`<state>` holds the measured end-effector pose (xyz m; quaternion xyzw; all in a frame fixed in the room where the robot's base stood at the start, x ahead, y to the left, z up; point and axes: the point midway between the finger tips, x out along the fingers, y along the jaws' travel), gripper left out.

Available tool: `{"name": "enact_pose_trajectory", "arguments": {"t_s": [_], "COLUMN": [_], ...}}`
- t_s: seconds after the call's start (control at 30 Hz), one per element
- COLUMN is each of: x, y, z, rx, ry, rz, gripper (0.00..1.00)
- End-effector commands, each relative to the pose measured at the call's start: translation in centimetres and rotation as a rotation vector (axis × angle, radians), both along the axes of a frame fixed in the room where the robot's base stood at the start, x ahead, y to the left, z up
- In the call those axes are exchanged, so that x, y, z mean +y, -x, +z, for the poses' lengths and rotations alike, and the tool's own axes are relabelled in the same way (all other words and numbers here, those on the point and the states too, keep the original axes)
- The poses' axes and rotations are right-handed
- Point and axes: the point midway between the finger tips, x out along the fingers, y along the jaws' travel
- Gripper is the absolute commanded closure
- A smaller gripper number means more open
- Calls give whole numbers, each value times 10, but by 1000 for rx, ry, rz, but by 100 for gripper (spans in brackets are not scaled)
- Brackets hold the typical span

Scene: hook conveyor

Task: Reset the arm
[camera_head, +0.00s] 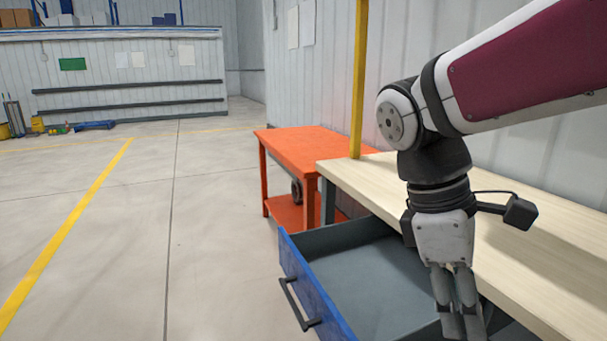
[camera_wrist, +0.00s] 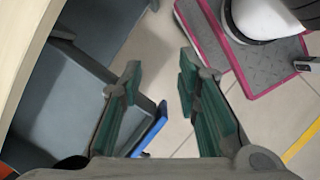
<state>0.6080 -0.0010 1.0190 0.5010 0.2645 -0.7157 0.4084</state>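My gripper (camera_head: 462,318) hangs pointing down from my arm over the right part of the open drawer, beside the wooden workbench top. In the wrist view its two green-padded fingers (camera_wrist: 158,72) stand apart with nothing between them. The drawer (camera_head: 320,290) is pulled out from under the workbench. It has a blue front with a dark handle and a grey inside that looks empty where it shows. The wrist view shows its blue front edge (camera_wrist: 151,128) behind the left finger. My gripper hides part of the drawer's right side.
The wooden workbench (camera_head: 545,250) runs along the wall at right, with a yellow post (camera_head: 358,80) at its far end. An orange table (camera_head: 315,143) stands beyond it. The floor at left (camera_head: 130,230) is clear, marked by a yellow line. My pink-edged base shows in the wrist view.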

Motion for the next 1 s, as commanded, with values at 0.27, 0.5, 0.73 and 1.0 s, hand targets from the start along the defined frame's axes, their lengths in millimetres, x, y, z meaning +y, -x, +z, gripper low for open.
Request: {"name": "enact_pose_trajectory", "arguments": {"t_s": [0.27, 0.5, 0.73, 1.0], "x": [-12, -8, -2, -2], "y": [78, 117, 140, 135], "z": [-7, -23, -39, 9], "rx": [-228, -348, -430, -478], "ry": [-133, -211, -269, -295], "rz": [-485, -795, -1020, -994], "gripper": [70, 70, 70, 70]}}
